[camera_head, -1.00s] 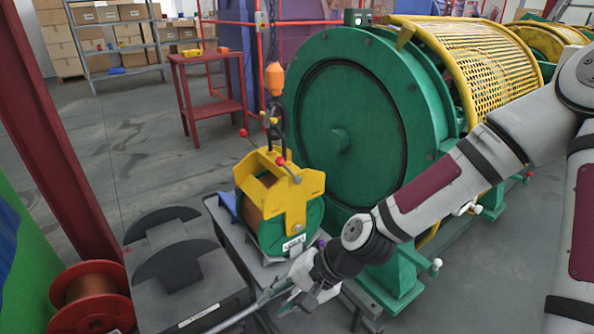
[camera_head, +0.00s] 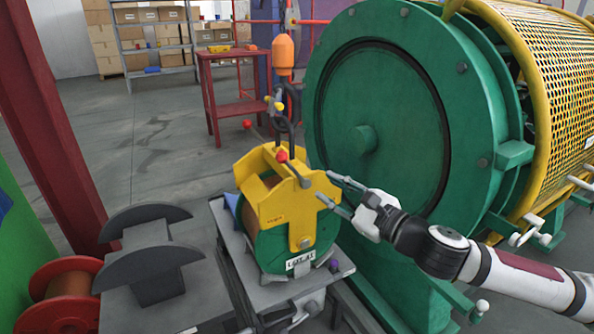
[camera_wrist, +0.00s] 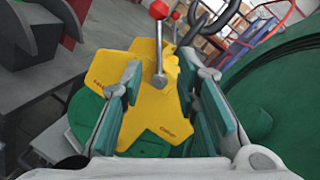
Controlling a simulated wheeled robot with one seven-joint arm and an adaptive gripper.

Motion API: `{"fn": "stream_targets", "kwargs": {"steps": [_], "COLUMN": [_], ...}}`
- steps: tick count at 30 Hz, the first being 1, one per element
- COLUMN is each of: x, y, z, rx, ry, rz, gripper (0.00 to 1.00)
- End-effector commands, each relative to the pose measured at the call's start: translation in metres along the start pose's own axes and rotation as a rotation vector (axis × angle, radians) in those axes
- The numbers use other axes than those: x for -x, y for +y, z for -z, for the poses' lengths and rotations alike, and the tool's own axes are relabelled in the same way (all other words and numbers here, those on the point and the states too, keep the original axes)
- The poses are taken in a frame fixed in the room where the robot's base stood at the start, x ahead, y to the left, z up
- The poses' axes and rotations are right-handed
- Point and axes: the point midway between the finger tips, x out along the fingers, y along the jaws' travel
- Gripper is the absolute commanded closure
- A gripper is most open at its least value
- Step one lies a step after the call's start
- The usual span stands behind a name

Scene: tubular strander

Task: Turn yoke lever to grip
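The yellow yoke (camera_head: 297,212) sits over a green-flanged spool (camera_head: 258,245) with a brown winding, on a grey stand. The yoke lever (camera_head: 294,171) is a short grey rod with a red ball at its upper left end and a pivot on the yoke's face. In the wrist view the lever (camera_wrist: 159,52) points up, red ball at the top edge. My gripper (camera_head: 326,186) is open and empty, just right of the yoke, its fingers pointing at it. In the wrist view the open fingers (camera_wrist: 158,78) flank the lever's pivot end; contact cannot be told.
A dark hook and orange hoist block (camera_head: 285,50) hang above the yoke. The large green strander disc (camera_head: 385,120) stands close behind and right of my gripper. Dark cradle blocks (camera_head: 150,262) and a red spool (camera_head: 65,290) are at left. A red table (camera_head: 235,105) stands behind.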

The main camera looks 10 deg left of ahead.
Motion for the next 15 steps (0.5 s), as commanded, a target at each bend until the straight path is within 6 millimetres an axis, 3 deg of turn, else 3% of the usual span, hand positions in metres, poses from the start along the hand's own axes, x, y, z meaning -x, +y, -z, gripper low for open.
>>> {"fn": "stream_targets", "kwargs": {"steps": [5, 15], "x": [-0.021, -0.087], "y": [0.002, 0.003], "z": [0.000, 0.000], "rx": [0.001, 0.003], "ry": [-0.002, -0.002], "rz": [-0.003, -0.004], "gripper": [0.71, 0.71]}}
